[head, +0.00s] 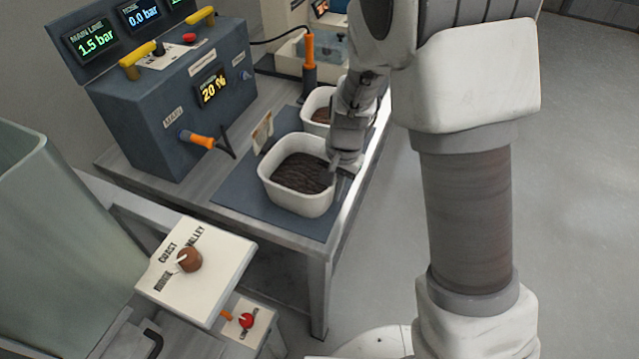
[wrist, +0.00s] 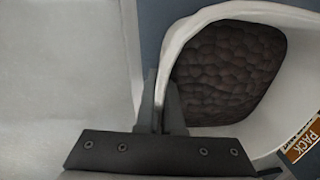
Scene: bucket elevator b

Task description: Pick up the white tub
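The nearer white tub (head: 278,190) has dark, lumpy contents and is over the blue mat at the table's right end. I cannot tell whether it touches the mat. My gripper (head: 337,178) points down at the tub's right rim. In the wrist view the white tub (wrist: 178,42) fills the upper right, and my gripper's fingers (wrist: 160,100) straddle its wall, one inside and one outside. They look closed on the wall with little gap. The fingertips are partly hidden by the rim.
A second white tub (head: 311,104) with brown contents stands just behind. A small card (head: 262,133) stands beside the near tub; a PACK label (wrist: 302,142) shows in the wrist view. A blue-grey control box (head: 165,110) stands left. Floor right of the table (head: 265,232) is clear.

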